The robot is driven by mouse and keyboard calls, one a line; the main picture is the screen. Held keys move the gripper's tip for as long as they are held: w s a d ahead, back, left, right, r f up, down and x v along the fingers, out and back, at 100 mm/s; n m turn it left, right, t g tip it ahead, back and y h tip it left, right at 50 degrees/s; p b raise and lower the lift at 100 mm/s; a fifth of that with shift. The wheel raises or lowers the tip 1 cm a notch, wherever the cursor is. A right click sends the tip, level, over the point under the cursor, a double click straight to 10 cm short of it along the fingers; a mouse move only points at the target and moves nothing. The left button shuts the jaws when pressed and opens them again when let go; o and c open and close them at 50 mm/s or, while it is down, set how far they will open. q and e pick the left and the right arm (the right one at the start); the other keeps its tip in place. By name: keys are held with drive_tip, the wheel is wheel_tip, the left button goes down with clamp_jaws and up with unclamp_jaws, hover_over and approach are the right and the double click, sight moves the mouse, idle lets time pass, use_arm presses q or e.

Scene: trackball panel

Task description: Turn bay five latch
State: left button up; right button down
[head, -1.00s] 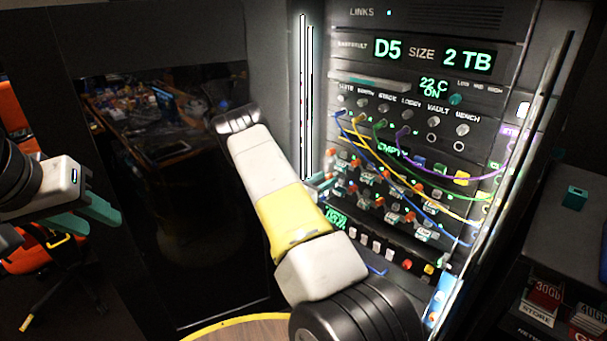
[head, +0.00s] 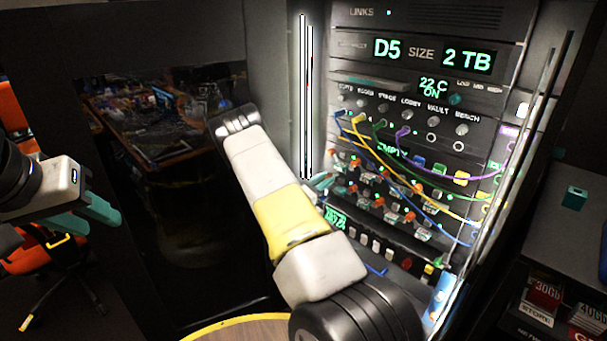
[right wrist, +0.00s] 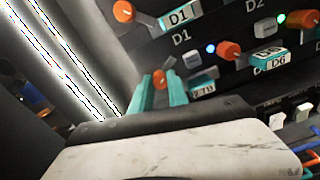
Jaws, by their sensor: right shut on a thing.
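The bay five latch is an orange knob (right wrist: 159,79) in the right wrist view, below the bay labelled D1 (right wrist: 180,17) and left of the one labelled D6 (right wrist: 272,58). My right gripper (right wrist: 162,90) has its two teal fingers on either side of this knob and is shut on it. A teal-edged drive front with a partly hidden label (right wrist: 202,87) sits just right of the fingers. In the head view my right gripper (head: 321,183) is at the left edge of the drive rows, mostly hidden by my arm. My left gripper (head: 92,212) is open and empty, far left of the panel.
Yellow, blue, green and purple cables (head: 405,172) hang across the panel's middle and right. Other orange latches (right wrist: 229,49) sit close to the right gripper. A bright light strip (head: 306,100) runs up the panel's left side. A shelf (head: 555,235) stands at right.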

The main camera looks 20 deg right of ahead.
drive_tip(key=shift+s+f+m, duration=0.1)
drive_tip(key=shift+f+m, duration=0.05)
drive_tip(key=shift+m, duration=7.55)
drive_tip(key=c, duration=1.3)
unclamp_jaws()
drive_tip(key=v, duration=0.8)
